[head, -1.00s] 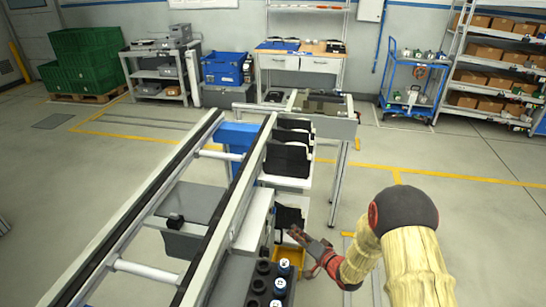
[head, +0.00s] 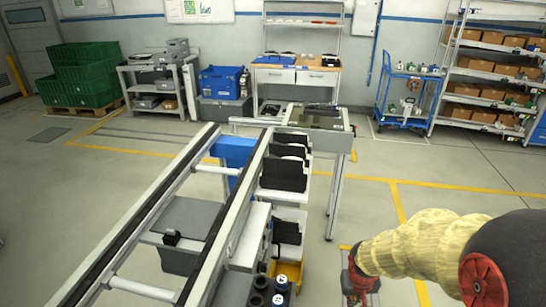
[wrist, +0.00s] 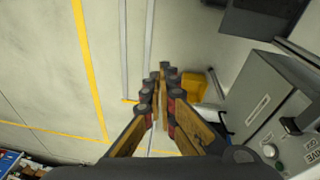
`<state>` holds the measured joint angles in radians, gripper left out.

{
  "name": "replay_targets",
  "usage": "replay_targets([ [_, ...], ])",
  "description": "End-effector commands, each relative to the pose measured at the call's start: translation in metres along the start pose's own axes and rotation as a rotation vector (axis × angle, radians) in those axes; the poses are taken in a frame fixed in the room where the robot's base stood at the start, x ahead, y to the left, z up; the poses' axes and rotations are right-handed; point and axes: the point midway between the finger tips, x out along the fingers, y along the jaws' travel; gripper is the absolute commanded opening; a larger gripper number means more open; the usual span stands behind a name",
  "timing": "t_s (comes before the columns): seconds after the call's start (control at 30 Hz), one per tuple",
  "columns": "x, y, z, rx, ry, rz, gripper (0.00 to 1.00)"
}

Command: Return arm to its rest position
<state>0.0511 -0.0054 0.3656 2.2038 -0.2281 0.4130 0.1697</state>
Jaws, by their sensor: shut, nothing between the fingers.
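My gripper (wrist: 163,92) shows in the wrist view with its fingers closed together and nothing held between them. In the head view my gripper (head: 357,290) hangs low at the bottom, right of the conveyor line and apart from it. My arm comes in from the right edge in a pale yellow cover with a dark joint. The fingertips are partly cut off at the bottom of the head view.
The conveyor (head: 150,215) runs diagonally on the left. Black bins (head: 284,174) and a yellow bin (head: 288,271) stand along its right side. Dark cylinders (head: 262,284) stand at its near end. A blue cart (head: 410,92) stands at the back. Open floor (head: 420,165) lies to the right.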

Motion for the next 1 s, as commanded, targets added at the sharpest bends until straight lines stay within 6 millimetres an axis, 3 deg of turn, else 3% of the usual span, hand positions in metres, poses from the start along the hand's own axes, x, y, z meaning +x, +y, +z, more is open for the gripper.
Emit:
replay_targets([
  [0.03,-0.028,0.001,0.011,-0.005,-0.012,0.001,0.0],
  [0.1,-0.06,0.001,0.03,-0.013,-0.038,-0.004,0.0],
  [0.4,-0.18,-0.012,0.099,-0.014,-0.016,-0.066,0.0],
  [0.6,-0.242,-0.017,0.11,0.009,0.156,-0.098,0.0],
  [0.8,-0.285,-0.015,0.109,0.008,0.296,-0.1,0.0],
  [1.0,-0.293,-0.016,0.109,0.006,0.323,-0.101,0.0],
])
